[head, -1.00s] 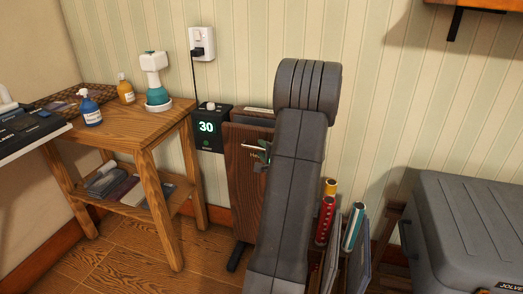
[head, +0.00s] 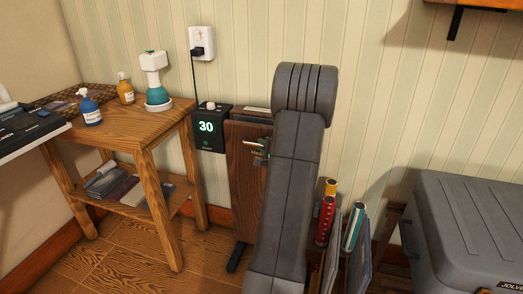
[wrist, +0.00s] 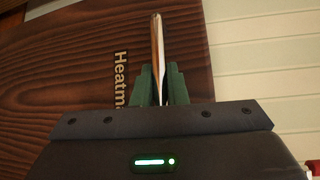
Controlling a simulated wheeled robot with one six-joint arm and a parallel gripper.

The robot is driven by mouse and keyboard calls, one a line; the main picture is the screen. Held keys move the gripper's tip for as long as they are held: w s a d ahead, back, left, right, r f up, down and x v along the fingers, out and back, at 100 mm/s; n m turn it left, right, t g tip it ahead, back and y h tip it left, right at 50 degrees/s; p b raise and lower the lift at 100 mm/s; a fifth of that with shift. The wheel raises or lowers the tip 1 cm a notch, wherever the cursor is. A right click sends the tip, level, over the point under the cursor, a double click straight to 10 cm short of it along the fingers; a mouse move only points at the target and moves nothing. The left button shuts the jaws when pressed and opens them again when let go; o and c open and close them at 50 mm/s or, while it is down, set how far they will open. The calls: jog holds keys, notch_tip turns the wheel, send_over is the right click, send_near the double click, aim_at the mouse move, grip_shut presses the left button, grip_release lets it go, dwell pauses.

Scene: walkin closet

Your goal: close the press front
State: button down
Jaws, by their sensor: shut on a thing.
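The press stands against the wall with a dark wooden front (head: 245,190) that carries a metal bar handle (head: 251,142) near its top. The front is close to upright, near the press body (head: 257,112); I cannot tell whether it touches it. My gripper (head: 263,150), partly hidden behind my arm, is at the handle. In the wrist view, its green fingers (wrist: 160,85) are shut on the handle (wrist: 157,55). The wood front (wrist: 60,65) with its lettering is behind and left of them. My arm hides the right part of the press.
A control box (head: 209,128) showing 30 is left of the press, below a wall outlet (head: 202,43). A wooden table (head: 140,125) with bottles stands left. Coloured rolls (head: 325,220) and a grey case (head: 465,230) are right.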

jog(key=shift+w+d+r, duration=0.15)
jog(key=shift+w, duration=0.25)
jog(key=shift+w+d+r, duration=0.15)
jog(key=shift+w, duration=0.2)
jog(key=c, duration=1.5)
grip_release()
jog(key=shift+w+r, duration=0.1)
jog(key=shift+o, duration=0.2)
jog(key=shift+d, duration=0.1)
jog(key=f+v, duration=0.1)
jog(key=v, duration=1.3)
